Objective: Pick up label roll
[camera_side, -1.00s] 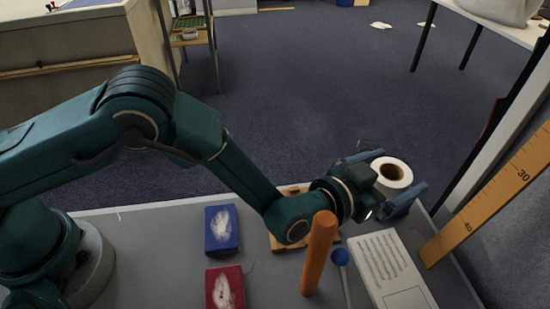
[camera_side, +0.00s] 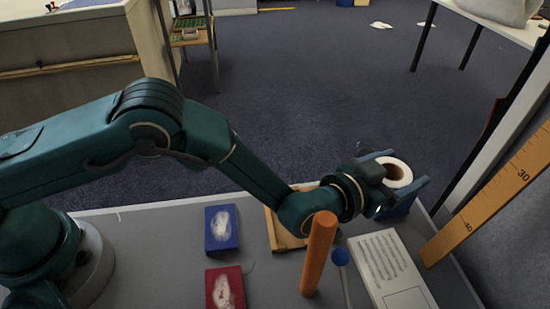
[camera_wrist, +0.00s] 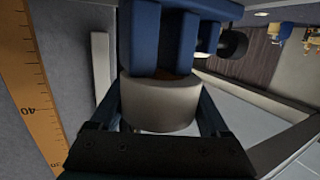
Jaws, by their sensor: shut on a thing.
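The label roll (camera_side: 402,163) is a white ring with a brown core, at the right end of the table in the side view. My gripper (camera_side: 399,171) is shut on it, with one finger on each side. In the wrist view the label roll (camera_wrist: 160,101) shows as a pale cylinder between the two dark fingers of my gripper (camera_wrist: 158,112). Blue upright parts (camera_wrist: 143,40) stand directly beyond the roll in that view. I cannot tell whether the roll touches them or what lies under it.
An orange cylinder (camera_side: 318,252) stands close to my wrist. A white slotted box (camera_side: 390,270), a blue ball (camera_side: 340,257) and a wooden tray (camera_side: 275,232) are nearby. Blue (camera_side: 221,229) and red (camera_side: 224,288) boxes lie left. A large ruler (camera_side: 495,205) leans at right.

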